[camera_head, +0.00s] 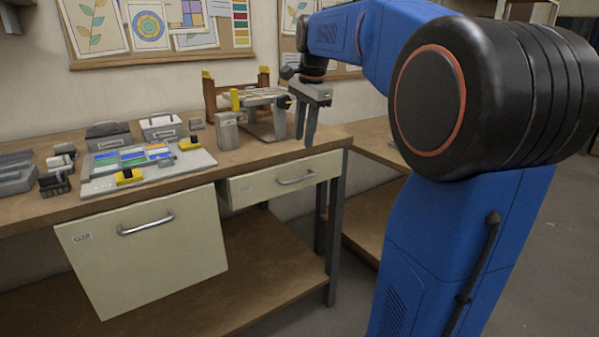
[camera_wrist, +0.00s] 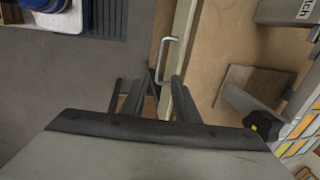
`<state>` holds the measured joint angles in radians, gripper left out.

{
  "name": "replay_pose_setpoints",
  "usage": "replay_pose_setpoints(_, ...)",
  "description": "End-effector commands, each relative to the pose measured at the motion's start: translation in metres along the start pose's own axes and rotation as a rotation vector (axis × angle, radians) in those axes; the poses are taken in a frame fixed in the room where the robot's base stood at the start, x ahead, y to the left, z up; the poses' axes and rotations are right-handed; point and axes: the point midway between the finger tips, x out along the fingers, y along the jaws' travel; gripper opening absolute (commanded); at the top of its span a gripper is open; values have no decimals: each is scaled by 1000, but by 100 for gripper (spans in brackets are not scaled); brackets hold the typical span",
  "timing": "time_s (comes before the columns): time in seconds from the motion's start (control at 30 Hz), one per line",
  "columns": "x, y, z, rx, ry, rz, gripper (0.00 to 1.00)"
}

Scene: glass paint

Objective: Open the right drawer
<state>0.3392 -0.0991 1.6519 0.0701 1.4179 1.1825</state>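The right drawer (camera_head: 262,187) is a cream front under the right end of the wooden workbench, with a curved metal handle (camera_head: 297,179). It looks shut or nearly so. My gripper (camera_head: 305,142) points down at the bench's front edge, above the handle, with its two fingers apart and nothing between them. In the wrist view the handle (camera_wrist: 164,58) shows just beyond the fingers (camera_wrist: 150,88), along the pale drawer front (camera_wrist: 183,40). The handle appears outside the grip. Whether a finger touches the drawer front cannot be told.
A larger cream front (camera_head: 150,255) with a handle is at the left and stands out from the bench. The bench top holds a glass panel board (camera_head: 205,160), a wooden rack (camera_head: 209,95), a grey box (camera_head: 226,130) and toolboxes (camera_head: 162,127). Floor in front looks clear.

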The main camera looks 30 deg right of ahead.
Motion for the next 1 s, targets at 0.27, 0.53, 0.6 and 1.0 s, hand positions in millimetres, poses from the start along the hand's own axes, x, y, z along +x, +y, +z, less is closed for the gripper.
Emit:
replay_pose_setpoints(0.27,50,1,0,-1,-1,2,28)
replay_pose_setpoints(0.53,96,1,0,-1,-1,2,28)
replay_pose_setpoints(0.6,106,0,0,-1,-1,2,28)
replay_pose_setpoints(1.0,128,0,0,-1,0,-1,28)
